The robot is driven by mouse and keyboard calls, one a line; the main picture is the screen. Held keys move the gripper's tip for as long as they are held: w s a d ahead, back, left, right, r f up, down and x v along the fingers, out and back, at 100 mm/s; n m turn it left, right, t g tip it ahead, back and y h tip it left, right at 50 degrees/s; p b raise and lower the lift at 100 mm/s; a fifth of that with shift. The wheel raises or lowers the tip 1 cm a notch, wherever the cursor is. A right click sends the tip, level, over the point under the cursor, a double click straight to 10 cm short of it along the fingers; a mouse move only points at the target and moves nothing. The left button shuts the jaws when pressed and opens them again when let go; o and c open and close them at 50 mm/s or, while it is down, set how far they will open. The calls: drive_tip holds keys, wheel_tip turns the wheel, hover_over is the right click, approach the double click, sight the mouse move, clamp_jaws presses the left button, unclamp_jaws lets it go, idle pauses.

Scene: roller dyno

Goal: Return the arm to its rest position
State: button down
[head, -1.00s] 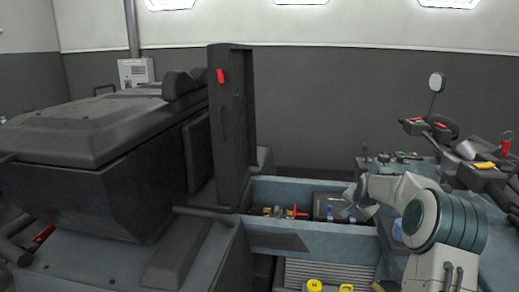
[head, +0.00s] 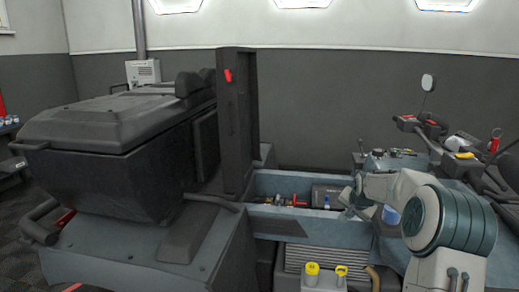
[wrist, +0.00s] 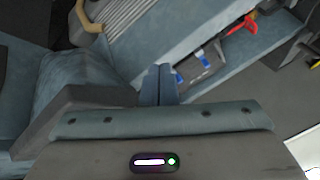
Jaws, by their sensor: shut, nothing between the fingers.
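My arm reaches in from the right of the head view and bends toward the open blue compartment (head: 275,219) of the machine. My gripper (head: 346,203) is just at the right end of that compartment, in front of a dark box (head: 325,193) inside it. In the wrist view my gripper (wrist: 157,70) has its two fingers together with nothing between them. The compartment, with a red-handled item (wrist: 241,23) and the dark box (wrist: 197,67), shows beyond the fingers.
An upright dark lid (head: 236,125) stands at the compartment's left. Handlebars (head: 437,135) and a mirror (head: 428,82) rise at the right, near my arm. A dark seat unit (head: 110,150) fills the left.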

drive_tip(key=s+a+r+n+g, duration=0.15)
drive_tip(key=s+a, duration=0.35)
drive_tip(key=s, duration=0.5)
drive_tip(key=s+a+r+n+p, duration=0.1)
drive_tip(key=s+a+r+n, duration=0.25)
drive_tip(key=s, duration=0.65)
drive_tip(key=s+a+r+n+g, duration=0.15)
drive_tip(key=s+a, duration=0.35)
drive_tip(key=s, duration=0.5)
drive_tip(key=s+a+f+n+g, duration=0.1)
drive_tip(key=s+a+f+n, duration=0.1)
drive_tip(key=s, duration=1.1)
drive_tip(key=shift+s+y, duration=0.3)
drive_tip(key=shift+s, duration=0.1)
drive_tip(key=shift+a+f, duration=0.1)
drive_tip(key=shift+r, duration=0.6)
